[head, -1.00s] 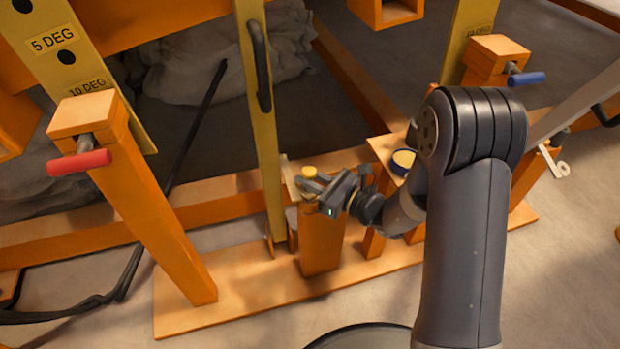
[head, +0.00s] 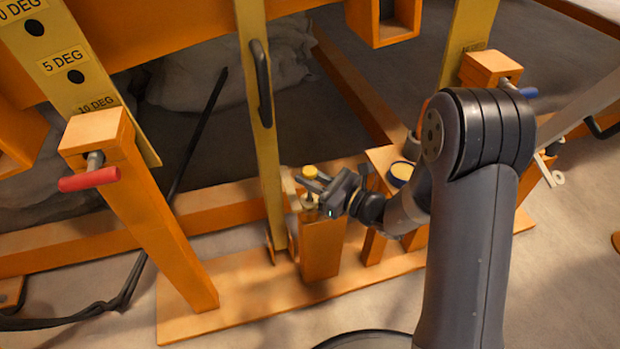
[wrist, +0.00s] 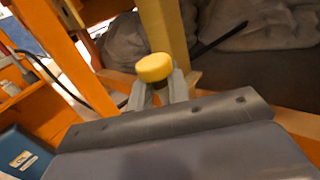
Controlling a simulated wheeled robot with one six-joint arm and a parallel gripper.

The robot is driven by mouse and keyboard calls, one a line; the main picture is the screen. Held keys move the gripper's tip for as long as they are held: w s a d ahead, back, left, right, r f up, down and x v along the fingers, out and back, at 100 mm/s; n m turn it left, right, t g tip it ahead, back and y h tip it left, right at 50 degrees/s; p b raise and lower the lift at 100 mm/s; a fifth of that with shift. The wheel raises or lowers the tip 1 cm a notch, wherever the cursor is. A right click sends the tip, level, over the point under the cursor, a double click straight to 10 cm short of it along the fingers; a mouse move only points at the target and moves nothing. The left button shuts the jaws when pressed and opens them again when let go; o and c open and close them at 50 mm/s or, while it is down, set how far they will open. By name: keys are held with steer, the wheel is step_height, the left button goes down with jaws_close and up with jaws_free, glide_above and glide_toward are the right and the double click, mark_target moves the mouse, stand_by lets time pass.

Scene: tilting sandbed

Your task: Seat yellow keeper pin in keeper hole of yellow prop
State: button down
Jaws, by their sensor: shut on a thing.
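The yellow keeper pin (head: 310,172) has a round yellow head and a thin shank below it. In the wrist view its head (wrist: 155,68) stands between the fingertips. My gripper (head: 312,187) is shut on the pin, just above the short orange post (head: 321,245). The yellow prop (head: 265,130) is the tall upright bar with a black handle, just left of the gripper. It also shows in the wrist view (wrist: 168,28), behind the pin. Its keeper hole cannot be made out, and the pin's lower tip is not clear.
An orange post with a red-handled pin (head: 90,180) stands at the left. A blue-handled pin (head: 527,92) is at the right. A shelf (head: 383,157) with a round container (head: 402,172) is right of the gripper. A dark strap (head: 130,285) runs along the left floor.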

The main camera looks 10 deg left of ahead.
mark_target(311, 195)
steer(key=shift+r+p, duration=0.3)
steer(key=shift+r, duration=0.25)
steer(key=shift+f+b, duration=2.55)
steer(key=shift+f, duration=0.1)
stand_by(1.2)
steer(key=shift+f, duration=0.75)
steer(key=c, duration=1.3)
jaws_free()
steer(key=shift+o, duration=0.2)
steer(key=p+v, duration=0.3)
steer(key=v, duration=0.7)
steer(key=shift+s+d, duration=0.2)
steer(key=shift+d, duration=0.15)
steer(key=shift+a, duration=0.1)
